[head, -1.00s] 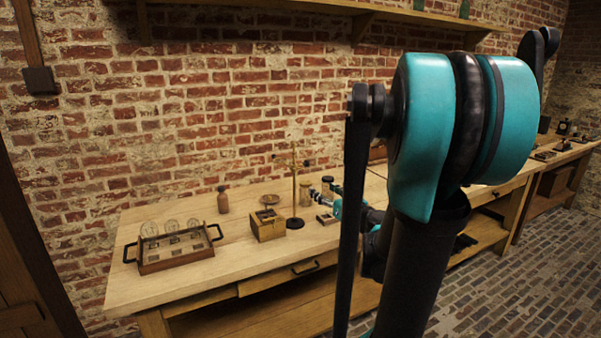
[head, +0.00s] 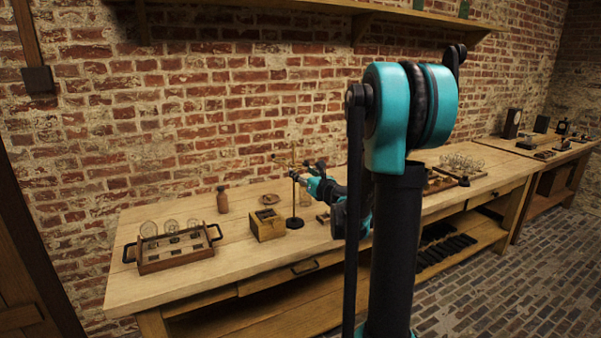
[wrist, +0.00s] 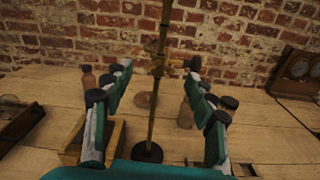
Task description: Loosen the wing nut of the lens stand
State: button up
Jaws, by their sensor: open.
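The lens stand (head: 294,200) is a thin upright brass rod on a round black base, standing on the workbench. The wing nut is too small to tell apart from the clamp. My gripper (wrist: 158,68) is open, with one finger on each side of the rod and no clear contact. In the head view my gripper (head: 300,177) is beside the upper rod and partly hides it.
A wooden box (head: 267,229) stands just left of the stand. A tray (head: 177,264) with glass discs and a brown bottle (head: 222,202) are farther left. A small dish (wrist: 145,100) and a jar (wrist: 185,114) stand behind. The bench front is clear.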

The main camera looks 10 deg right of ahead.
jog(key=shift+x, duration=0.95)
jog(key=c, duration=1.2)
